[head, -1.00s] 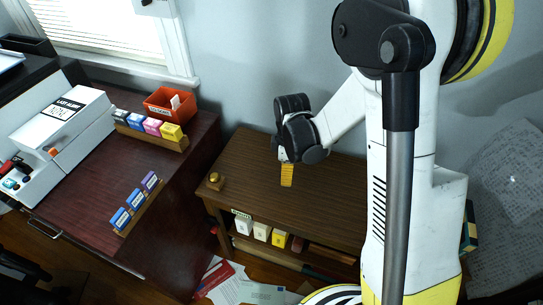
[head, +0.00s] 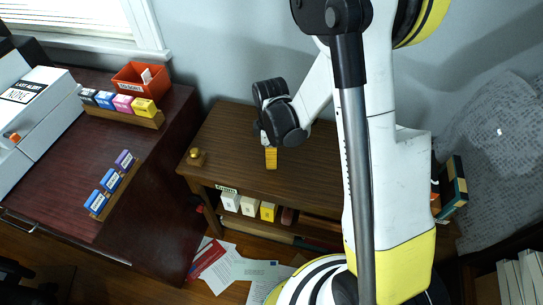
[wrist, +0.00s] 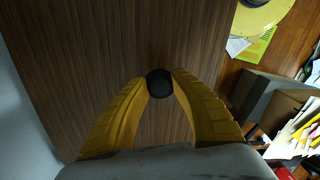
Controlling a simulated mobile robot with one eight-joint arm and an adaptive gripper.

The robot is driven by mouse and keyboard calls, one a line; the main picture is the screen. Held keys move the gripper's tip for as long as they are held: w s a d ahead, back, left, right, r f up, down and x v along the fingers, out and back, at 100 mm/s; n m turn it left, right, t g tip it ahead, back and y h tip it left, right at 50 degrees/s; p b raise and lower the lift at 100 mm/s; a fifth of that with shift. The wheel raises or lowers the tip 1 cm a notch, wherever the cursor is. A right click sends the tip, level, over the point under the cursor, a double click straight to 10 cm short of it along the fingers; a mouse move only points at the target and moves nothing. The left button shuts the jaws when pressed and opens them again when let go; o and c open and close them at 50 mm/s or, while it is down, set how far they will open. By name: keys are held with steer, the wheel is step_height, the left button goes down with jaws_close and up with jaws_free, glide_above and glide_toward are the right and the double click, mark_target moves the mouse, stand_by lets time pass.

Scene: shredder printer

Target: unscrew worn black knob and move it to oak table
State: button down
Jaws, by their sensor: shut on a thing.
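The black knob (wrist: 159,83) is a small round dark piece held between the two yellow fingertips of my gripper (wrist: 159,82) in the wrist view. The gripper is shut on it. Brown wood grain of the wooden table (wrist: 60,40) fills the view behind the knob. In the head view my gripper (head: 270,160) points down over the middle of the wooden table (head: 235,125), whose top is mostly bare. The knob cannot be made out in the head view. I cannot tell how far above the tabletop it is, or whether it touches.
A small brass object (head: 196,157) stands at the table's left front corner. Small boxes (head: 248,206) sit on the shelf below. A dark red desk (head: 60,160) at left holds a white machine (head: 30,110), an orange bin (head: 140,80) and cartridge racks. Papers (head: 225,268) lie on the floor.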

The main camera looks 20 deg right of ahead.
steer(key=shift+f, duration=0.35)
stand_by(0.3)
steer(key=c, duration=1.1)
jaws_free()
step_height(320, 180, up, 18)
steer(key=p, duration=0.4)
steer(key=shift+p, duration=0.4)
